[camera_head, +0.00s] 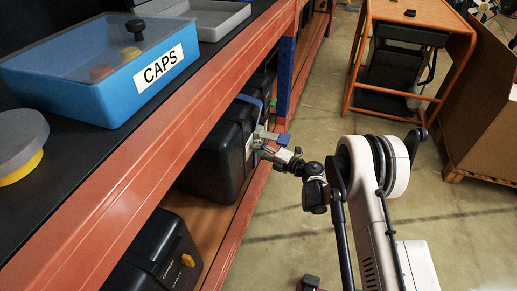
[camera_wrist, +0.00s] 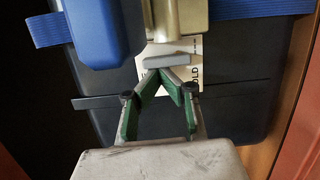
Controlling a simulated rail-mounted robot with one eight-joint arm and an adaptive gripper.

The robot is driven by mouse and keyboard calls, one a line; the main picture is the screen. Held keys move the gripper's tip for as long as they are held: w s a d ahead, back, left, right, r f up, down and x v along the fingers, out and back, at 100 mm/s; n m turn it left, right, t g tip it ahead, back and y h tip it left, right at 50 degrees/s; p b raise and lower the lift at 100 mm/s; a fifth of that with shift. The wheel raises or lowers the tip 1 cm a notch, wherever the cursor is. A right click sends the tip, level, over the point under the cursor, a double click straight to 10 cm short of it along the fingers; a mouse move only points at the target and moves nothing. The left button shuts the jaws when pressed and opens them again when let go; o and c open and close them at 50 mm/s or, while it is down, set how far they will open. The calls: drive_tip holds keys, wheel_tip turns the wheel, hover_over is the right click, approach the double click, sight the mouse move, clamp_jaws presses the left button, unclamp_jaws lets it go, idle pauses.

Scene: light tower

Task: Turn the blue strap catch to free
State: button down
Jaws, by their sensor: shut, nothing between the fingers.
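The blue strap catch (camera_wrist: 105,30) is a rounded blue block in the wrist view, at the upper left beside a tan metal block (camera_wrist: 190,18). In the head view the catch (camera_head: 281,138) sticks out from the front of a black case (camera_head: 215,165). A blue strap (camera_wrist: 262,8) runs across the case. A pale label (camera_wrist: 194,75) below the block shows letters "OLD", the rest hidden. My gripper (camera_wrist: 163,78) has green fingers with tips together, just below a grey bar (camera_wrist: 167,60). Contact with the bar cannot be told. The gripper (camera_head: 266,153) is empty.
The case sits on a lower orange-framed shelf (camera_head: 221,240); another black case (camera_head: 155,255) stands nearer. A blue CAPS bin (camera_head: 95,75) is on the shelf above. An orange-framed cart (camera_head: 420,14) stands beyond; the aisle floor (camera_head: 310,125) between is open.

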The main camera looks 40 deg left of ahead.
drive_tip(key=shift+w+a+r+m, duration=0.1)
drive_tip(key=shift+w+r+m, duration=0.05)
drive_tip(key=shift+w+m, duration=0.2)
drive_tip(key=shift+r, duration=0.1)
drive_tip(key=shift+w, duration=0.1)
